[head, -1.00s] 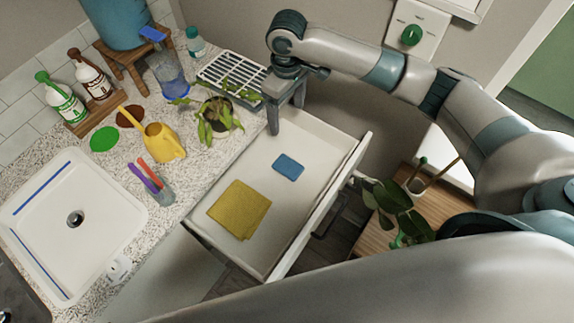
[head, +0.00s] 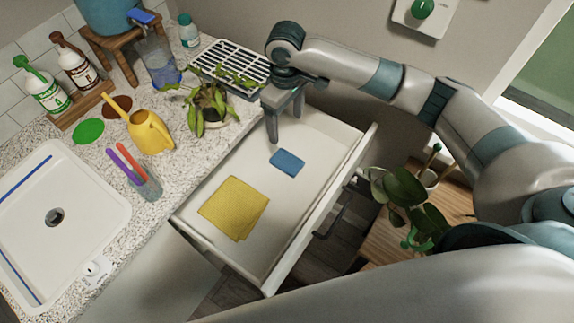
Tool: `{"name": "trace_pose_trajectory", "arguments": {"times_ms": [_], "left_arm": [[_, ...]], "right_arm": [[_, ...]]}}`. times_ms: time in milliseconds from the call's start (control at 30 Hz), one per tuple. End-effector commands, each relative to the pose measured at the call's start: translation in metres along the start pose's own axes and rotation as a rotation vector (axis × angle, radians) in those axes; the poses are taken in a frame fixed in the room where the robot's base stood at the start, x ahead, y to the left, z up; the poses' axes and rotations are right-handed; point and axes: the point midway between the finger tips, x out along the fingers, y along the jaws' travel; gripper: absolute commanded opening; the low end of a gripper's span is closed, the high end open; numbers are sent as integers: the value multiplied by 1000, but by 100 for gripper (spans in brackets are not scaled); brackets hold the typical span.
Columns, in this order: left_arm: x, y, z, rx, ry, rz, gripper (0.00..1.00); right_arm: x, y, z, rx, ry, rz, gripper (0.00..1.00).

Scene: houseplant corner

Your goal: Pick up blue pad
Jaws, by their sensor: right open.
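The blue pad (head: 287,163) lies flat on the floor of the open white drawer (head: 225,232), toward its far end. My right gripper (head: 285,130) points down over the far end of the drawer, just behind the pad in the picture. Its fingers are open with nothing between them, and they look apart from the pad. My left gripper is not in view.
A folded yellow cloth (head: 234,207) lies in the near half of the drawer. A potted plant (head: 207,108) and a drying rack (head: 230,66) stand on the counter close to my right gripper. Another leafy plant (head: 405,192) stands right of the drawer.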

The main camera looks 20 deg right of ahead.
Motion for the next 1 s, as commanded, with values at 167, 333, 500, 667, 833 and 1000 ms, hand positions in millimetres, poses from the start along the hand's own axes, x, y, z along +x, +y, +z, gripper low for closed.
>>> {"name": "trace_pose_trajectory", "arguments": {"times_ms": [167, 333, 500, 667, 833, 1000], "left_arm": [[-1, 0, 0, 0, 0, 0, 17], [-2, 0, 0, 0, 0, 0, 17], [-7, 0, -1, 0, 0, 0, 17], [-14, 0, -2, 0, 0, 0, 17], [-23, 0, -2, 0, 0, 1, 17], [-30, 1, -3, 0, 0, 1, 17]], "right_arm": [[-1, 0, 0, 0, 0, 0, 75], [1, 0, 0, 0, 0, 0, 75], [14, 0, 0, 2, -3, -2, 75], [38, 0, 1, 1, -4, -2, 75], [69, -1, 0, 1, -3, -2, 75], [98, 0, 0, 1, -3, -1, 75]]}}
